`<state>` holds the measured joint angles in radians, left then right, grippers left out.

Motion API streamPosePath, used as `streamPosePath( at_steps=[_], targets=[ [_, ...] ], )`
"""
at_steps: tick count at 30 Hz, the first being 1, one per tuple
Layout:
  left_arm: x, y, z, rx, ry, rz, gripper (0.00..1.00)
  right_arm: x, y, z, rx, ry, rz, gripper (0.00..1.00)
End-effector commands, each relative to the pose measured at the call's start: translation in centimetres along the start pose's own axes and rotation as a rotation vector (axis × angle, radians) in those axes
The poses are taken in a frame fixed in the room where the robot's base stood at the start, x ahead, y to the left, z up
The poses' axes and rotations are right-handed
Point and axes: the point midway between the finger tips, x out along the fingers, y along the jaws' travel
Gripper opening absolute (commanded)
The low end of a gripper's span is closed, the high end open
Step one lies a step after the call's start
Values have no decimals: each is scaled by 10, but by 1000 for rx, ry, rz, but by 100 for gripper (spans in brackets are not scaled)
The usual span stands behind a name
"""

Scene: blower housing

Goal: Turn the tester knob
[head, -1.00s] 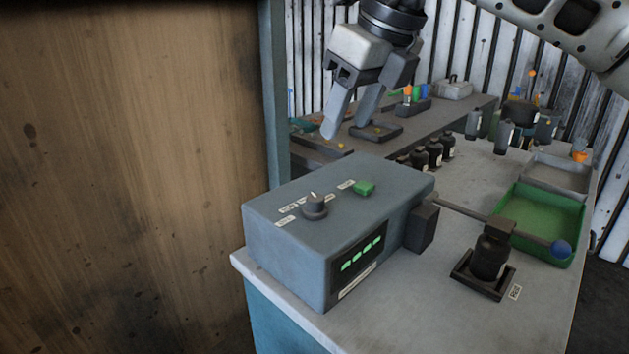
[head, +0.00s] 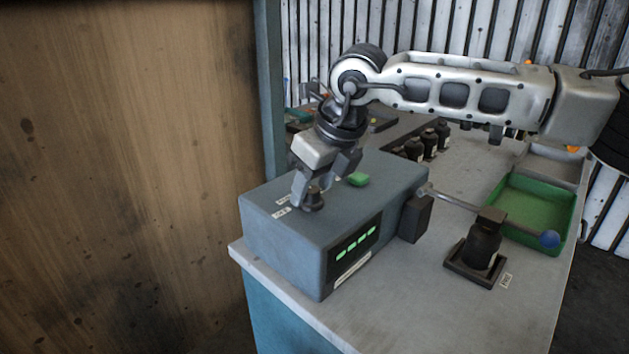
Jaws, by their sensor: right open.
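The tester is a blue-grey box (head: 285,250) on the corner of the light worktop. Its dark round knob (head: 313,201) stands on the top face, near the front. My right gripper (head: 311,194) is open and points down at the knob. One finger is at the knob's left side and the other is behind it to the right; I cannot tell whether they touch it. The gripper hides part of the labels around the knob. A green button (head: 358,180) sits on the same face, right of the gripper. My left gripper is not in view.
A green tray (head: 533,215) lies beyond. A wooden panel (head: 130,180) fills the left. The front worktop is clear.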

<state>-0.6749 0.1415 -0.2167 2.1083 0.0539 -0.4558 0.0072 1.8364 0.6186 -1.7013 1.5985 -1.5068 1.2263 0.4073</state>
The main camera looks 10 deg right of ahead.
Motion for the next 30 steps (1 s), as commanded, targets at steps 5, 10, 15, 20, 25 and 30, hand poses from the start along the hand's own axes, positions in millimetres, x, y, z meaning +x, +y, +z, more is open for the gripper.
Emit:
streamPosePath(
  at_steps=[5, 10, 15, 20, 25, 30],
  targets=[
    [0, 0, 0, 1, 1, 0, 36, 0, 0, 0, 0, 1, 0, 41],
    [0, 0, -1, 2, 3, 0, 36, 0, 0, 0, 0, 1, 0, 5],
    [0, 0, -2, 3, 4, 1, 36, 0, 0, 0, -5, 1, 3, 5],
    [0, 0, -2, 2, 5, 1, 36, 0, -1, 0, -37, 2, 17, 5],
    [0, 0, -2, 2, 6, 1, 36, 0, -2, 0, -118, 1, 53, 5],
    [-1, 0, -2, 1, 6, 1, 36, 0, -3, 0, -245, 1, 106, 5]
  ],
)
